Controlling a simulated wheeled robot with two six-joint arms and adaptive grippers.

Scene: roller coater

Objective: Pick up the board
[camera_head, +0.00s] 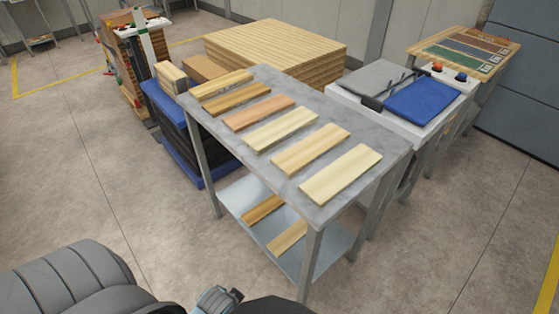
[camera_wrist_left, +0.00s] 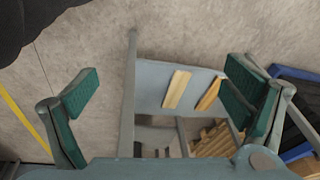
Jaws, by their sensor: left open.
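Several light wooden boards lie apart in a row on the grey table top (camera_head: 235,100) in the head view. The nearest is a pale board (camera_head: 341,174) at the right end; a reddish board (camera_head: 259,113) lies mid-row. Two more boards, one tan (camera_head: 265,209) and one pale (camera_head: 287,236), lie on the lower shelf (camera_head: 232,202); they also show in the left wrist view as a pale board (camera_wrist_left: 176,89) and a tan board (camera_wrist_left: 209,94). My left gripper (camera_wrist_left: 160,98) is open and empty, its teal pads wide apart. My right gripper is not in view.
A large board stack (camera_head: 275,50) stands behind the table. A white bench with a blue panel (camera_head: 421,100) is on the right. A blue-framed black crate (camera_head: 185,130) is on the left. The floor in front is clear.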

